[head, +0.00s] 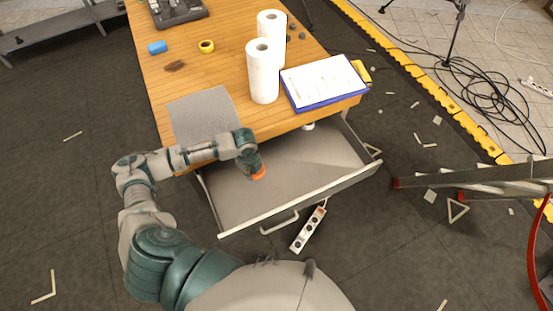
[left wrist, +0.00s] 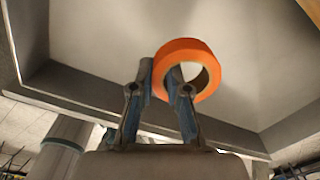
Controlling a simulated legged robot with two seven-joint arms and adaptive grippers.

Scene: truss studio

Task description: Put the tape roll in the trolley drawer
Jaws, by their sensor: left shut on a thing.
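The orange tape roll (left wrist: 205,62) is held in my left gripper (left wrist: 160,85), which is shut on it, with one finger passing through the ring. In the head view the tape roll (head: 259,173) shows as a small orange patch under my left gripper (head: 257,168). The open, empty grey drawer (head: 290,195) extends from the front of the wooden trolley. The gripper and roll are over the left part of the drawer. I cannot tell whether the roll touches the drawer floor. My right gripper is not in view.
On the wooden top (head: 220,65) are two paper rolls (head: 263,75), a clipboard (head: 325,82), a grey mat (head: 203,113), a yellow tape roll (head: 206,46) and a blue item (head: 157,47). A power strip (head: 308,229) lies on the floor by the drawer handle (head: 280,224).

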